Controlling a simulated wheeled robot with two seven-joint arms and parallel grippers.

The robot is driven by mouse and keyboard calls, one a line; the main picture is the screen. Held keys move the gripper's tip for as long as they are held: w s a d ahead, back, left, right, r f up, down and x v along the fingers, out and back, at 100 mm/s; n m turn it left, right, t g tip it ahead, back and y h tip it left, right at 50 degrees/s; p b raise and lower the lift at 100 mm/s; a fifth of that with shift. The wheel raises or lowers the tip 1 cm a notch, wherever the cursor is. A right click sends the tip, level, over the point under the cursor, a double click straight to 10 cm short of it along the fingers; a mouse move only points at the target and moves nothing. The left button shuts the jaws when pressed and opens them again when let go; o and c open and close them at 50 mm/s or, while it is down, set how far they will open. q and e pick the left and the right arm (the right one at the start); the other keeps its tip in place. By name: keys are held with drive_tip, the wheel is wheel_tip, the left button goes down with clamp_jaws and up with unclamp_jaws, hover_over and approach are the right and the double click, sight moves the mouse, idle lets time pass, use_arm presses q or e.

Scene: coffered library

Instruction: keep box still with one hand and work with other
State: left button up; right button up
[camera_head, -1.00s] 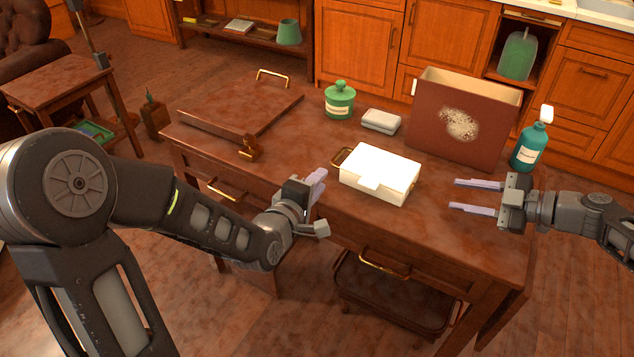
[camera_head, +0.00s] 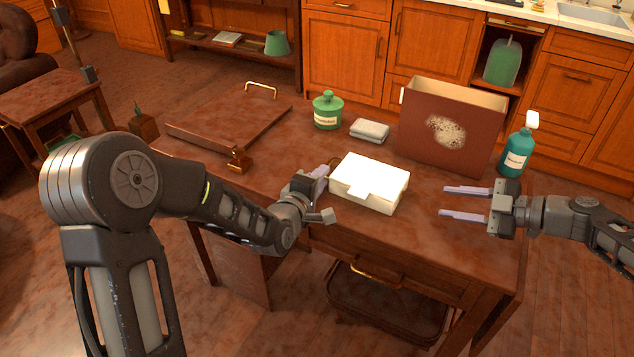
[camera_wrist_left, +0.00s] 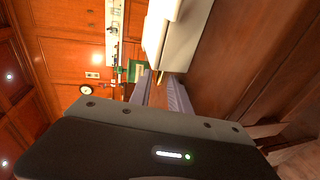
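A white box (camera_head: 368,183) with a small tab on its front edge sits on the brown wooden table (camera_head: 260,165); it also shows in the left wrist view (camera_wrist_left: 185,40). My left gripper (camera_head: 322,178) is at the box's left side, its fingertips very close to it. Whether they touch cannot be told. In the left wrist view its two fingers (camera_wrist_left: 162,93) stand apart with nothing clearly between them. My right gripper (camera_head: 464,202) is open and empty to the right of the box, fingers pointing at it with a gap.
A large dark red open box (camera_head: 450,128) stands behind at the right, beside a teal bottle (camera_head: 517,152). A green jar (camera_head: 327,111) and a grey-white stack (camera_head: 369,130) are behind the white box. A wooden board with a brass handle (camera_head: 261,85) lies at the left.

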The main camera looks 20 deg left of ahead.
use_arm(q)
clamp_jaws()
idle(1.9)
idle(0.4)
use_arm(e)
clamp_jaws()
idle(1.6)
